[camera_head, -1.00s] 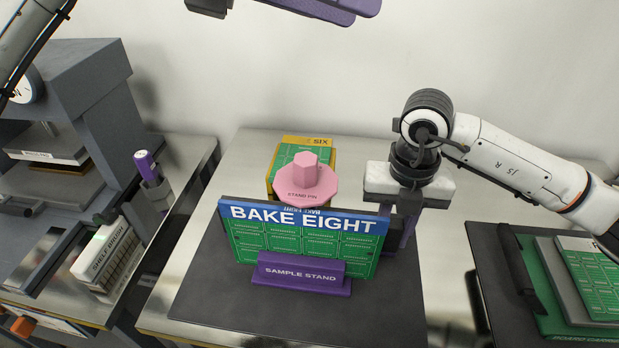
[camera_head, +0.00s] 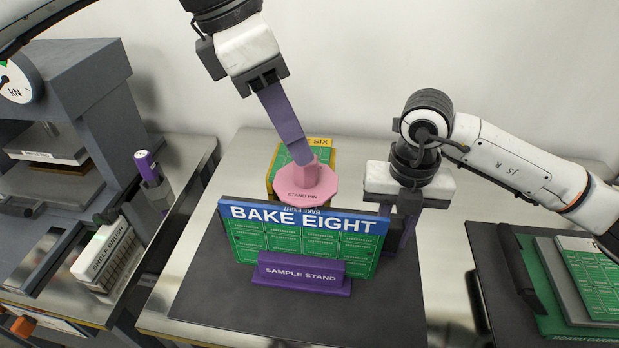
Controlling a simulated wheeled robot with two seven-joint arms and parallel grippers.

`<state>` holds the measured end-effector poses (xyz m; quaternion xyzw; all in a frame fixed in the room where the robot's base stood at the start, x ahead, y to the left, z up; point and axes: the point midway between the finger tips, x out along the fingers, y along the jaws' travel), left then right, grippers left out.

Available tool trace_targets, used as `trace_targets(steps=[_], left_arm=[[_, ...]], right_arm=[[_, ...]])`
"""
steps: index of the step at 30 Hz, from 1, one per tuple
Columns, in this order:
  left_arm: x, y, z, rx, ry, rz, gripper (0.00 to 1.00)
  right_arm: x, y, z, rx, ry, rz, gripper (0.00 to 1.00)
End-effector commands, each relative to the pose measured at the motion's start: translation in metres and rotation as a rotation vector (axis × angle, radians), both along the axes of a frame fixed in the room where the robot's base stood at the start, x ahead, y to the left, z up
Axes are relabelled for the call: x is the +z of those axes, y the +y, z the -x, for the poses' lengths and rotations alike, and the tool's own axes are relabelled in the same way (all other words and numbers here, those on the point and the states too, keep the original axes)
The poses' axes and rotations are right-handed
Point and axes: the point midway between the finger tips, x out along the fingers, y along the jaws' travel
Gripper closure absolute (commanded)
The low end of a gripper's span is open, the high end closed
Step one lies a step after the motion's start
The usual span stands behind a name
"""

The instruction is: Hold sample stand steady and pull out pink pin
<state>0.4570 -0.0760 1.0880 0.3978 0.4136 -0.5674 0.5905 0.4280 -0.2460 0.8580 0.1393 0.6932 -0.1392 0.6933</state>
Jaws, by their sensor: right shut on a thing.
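The pink pin (camera_head: 308,184), labelled STAND PIN, has a wide flange and a raised knob. It stands upright behind the board marked BAKE EIGHT (camera_head: 300,240). The purple sample stand (camera_head: 300,274) holds this green board upright on the dark mat. My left gripper (camera_head: 299,158) points down, its purple fingertips at the pin's knob. Its fingers overlap edge-on, so I cannot see whether they are open or touch the knob. My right gripper (camera_head: 403,240) is at the board's right edge, shut on the sample stand; the contact is partly hidden behind the board.
A yellow-edged board marked SIX (camera_head: 320,142) lies behind the pin. A grey press (camera_head: 85,120) and a white SHELF BRUSH (camera_head: 103,250) are at left. A green board carrier (camera_head: 548,300) lies at right. The mat (camera_head: 210,290) is clear in front.

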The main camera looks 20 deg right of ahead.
Motion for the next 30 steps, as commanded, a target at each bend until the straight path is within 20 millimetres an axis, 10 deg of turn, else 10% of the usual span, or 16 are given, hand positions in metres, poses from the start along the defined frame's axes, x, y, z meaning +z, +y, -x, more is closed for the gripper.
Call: trace_targets(steps=[23, 30], left_arm=[[-0.029, -0.011, 0.000, 0.000, 0.000, 0.002, 0.62], [-0.029, -0.011, 0.000, 0.001, 0.000, 0.002, 1.00]], right_arm=[[0.000, 0.000, 0.000, 0.000, 0.000, 0.000, 1.00], [0.000, 0.000, 0.000, 0.000, 0.000, 0.000, 1.00]])
